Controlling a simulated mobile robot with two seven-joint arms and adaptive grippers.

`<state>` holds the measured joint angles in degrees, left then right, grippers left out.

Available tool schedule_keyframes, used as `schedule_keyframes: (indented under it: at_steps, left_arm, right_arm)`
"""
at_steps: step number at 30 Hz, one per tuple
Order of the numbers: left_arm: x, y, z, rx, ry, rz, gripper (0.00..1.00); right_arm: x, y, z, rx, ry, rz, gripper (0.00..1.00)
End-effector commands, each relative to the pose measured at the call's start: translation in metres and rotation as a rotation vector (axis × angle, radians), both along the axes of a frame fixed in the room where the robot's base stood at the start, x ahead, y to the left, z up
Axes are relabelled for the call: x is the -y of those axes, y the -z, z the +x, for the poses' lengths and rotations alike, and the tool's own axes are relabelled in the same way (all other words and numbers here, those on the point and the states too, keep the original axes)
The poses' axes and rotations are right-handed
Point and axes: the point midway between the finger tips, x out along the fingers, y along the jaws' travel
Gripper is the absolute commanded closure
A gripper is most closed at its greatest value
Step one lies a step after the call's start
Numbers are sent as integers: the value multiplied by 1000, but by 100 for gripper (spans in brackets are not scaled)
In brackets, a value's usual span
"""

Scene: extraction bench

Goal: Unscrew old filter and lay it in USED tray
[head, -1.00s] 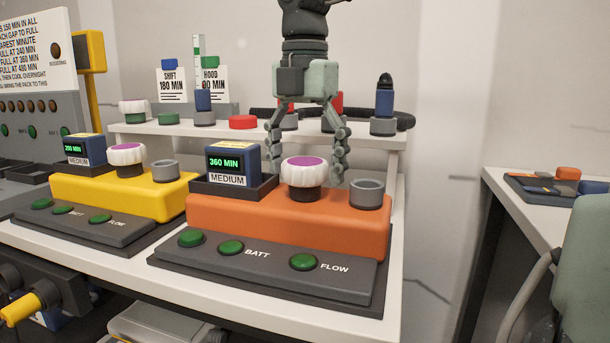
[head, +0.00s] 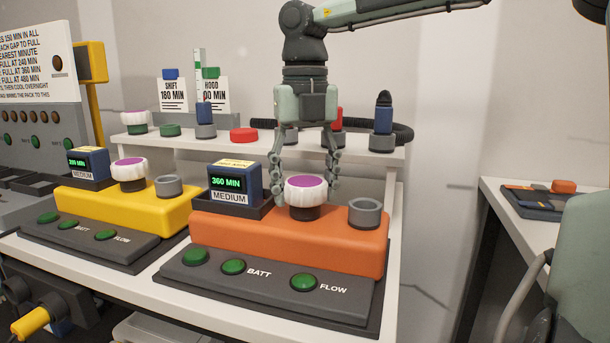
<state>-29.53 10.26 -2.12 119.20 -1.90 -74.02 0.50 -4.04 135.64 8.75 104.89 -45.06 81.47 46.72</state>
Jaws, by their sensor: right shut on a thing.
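A white ribbed filter with a purple top (head: 306,188) sits upright on its dark collar on the orange unit (head: 285,240). My right gripper (head: 305,186) points straight down over it, with its fingers shut on the filter's left and right sides. A second white filter with a purple top (head: 129,168) sits on the yellow unit (head: 120,210). My left gripper is not in view. No tray with a readable USED label shows.
A blue battery reading 360 MIN (head: 235,182) stands just left of the gripped filter, and an open grey socket (head: 365,211) just right. Behind is a white shelf (head: 200,148) with caps and bottles. A side table (head: 520,232) at right holds a dark tray (head: 515,204).

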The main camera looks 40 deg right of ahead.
Motion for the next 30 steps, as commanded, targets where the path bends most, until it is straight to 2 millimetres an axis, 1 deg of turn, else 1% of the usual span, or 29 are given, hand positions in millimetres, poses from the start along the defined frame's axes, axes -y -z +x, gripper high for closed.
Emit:
schedule_keyframes:
  at_steps: [1,9,14,15,21,25,30]
  left_arm:
    - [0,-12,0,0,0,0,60]
    - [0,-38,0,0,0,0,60]
    - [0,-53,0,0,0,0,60]
    - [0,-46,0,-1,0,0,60]
    - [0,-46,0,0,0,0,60]
    - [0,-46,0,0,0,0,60]
    - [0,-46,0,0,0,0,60]
  right_arm:
    - [-1,-4,-1,-4,-105,6,76]
    - [-1,-4,-1,0,-678,5,76]
    - [-1,-4,-1,-1,-1004,4,76]
    - [0,1,0,1,-1081,3,76]
    - [0,0,0,-1,-1442,1,76]
    - [0,0,0,-1,-1563,1,76]
    - [0,0,0,-1,-1583,0,76]
